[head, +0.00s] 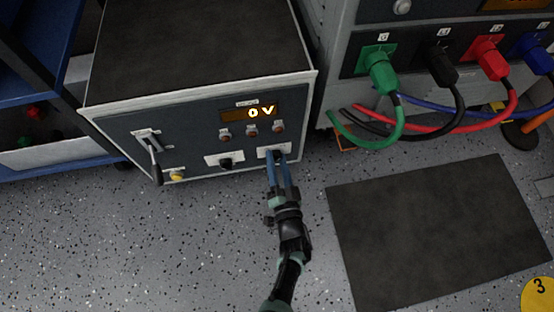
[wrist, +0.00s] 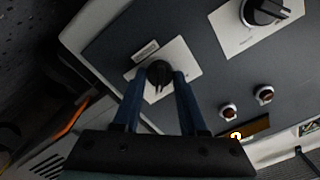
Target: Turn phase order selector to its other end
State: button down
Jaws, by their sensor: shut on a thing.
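A small black rotary knob (wrist: 158,76) on a white plate (wrist: 178,54) shows between my fingers in the wrist view; I take it to be the phase order selector, as its label is too small to read. In the head view its white plate (head: 265,153) is at the lower right of the grey unit's front panel (head: 190,133). My gripper (head: 272,156) reaches that panel, its two blue fingers on either side of the knob. It is shut on the knob, which also shows in the wrist view with my gripper (wrist: 158,78) around it. The knob's ridge points down between the fingers there.
A second black knob (head: 226,162) is left of mine, then a yellow button (head: 177,175) and a lever (head: 154,160). Coloured cables (head: 400,118) hang at right. A dark mat (head: 435,230) lies on the floor.

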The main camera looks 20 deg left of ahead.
jog(key=shift+s, duration=0.1)
jog(key=shift+c, duration=2.3)
grip_release()
jog(key=p+v, duration=0.4)
jog(key=v, duration=0.9)
